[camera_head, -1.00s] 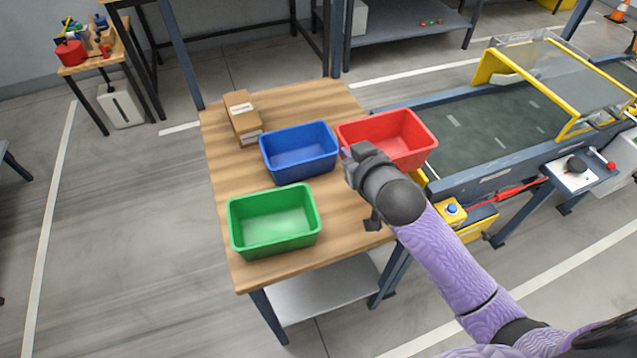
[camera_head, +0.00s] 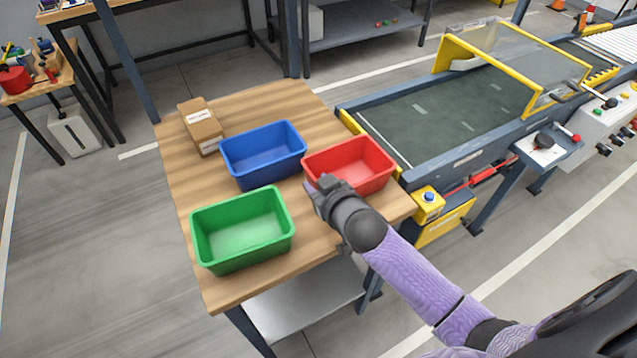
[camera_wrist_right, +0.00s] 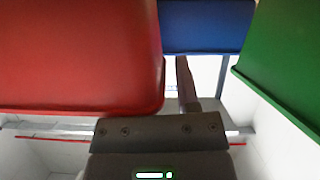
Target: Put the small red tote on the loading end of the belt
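The small red tote (camera_head: 375,180) is on the right part of the wooden table, at the edge facing the belt. It looks empty. My right gripper (camera_head: 314,188) is at the tote's near-left corner. In the right wrist view the red tote (camera_wrist_right: 75,55) fills the upper left and one finger shows, with a gap between it and the tote. The gripper looks open; the other finger is hidden behind the tote. The belt's loading end (camera_head: 375,135) is bare, just right of the tote. My left gripper is not in view.
A blue tote (camera_head: 236,178) stands left of the red one, and a green tote (camera_head: 225,255) stands nearer. A cardboard box (camera_head: 203,128) is at the table's back left. A yellow-framed guard (camera_head: 485,75) spans the belt. A yellow button box (camera_head: 429,203) sits by the belt end.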

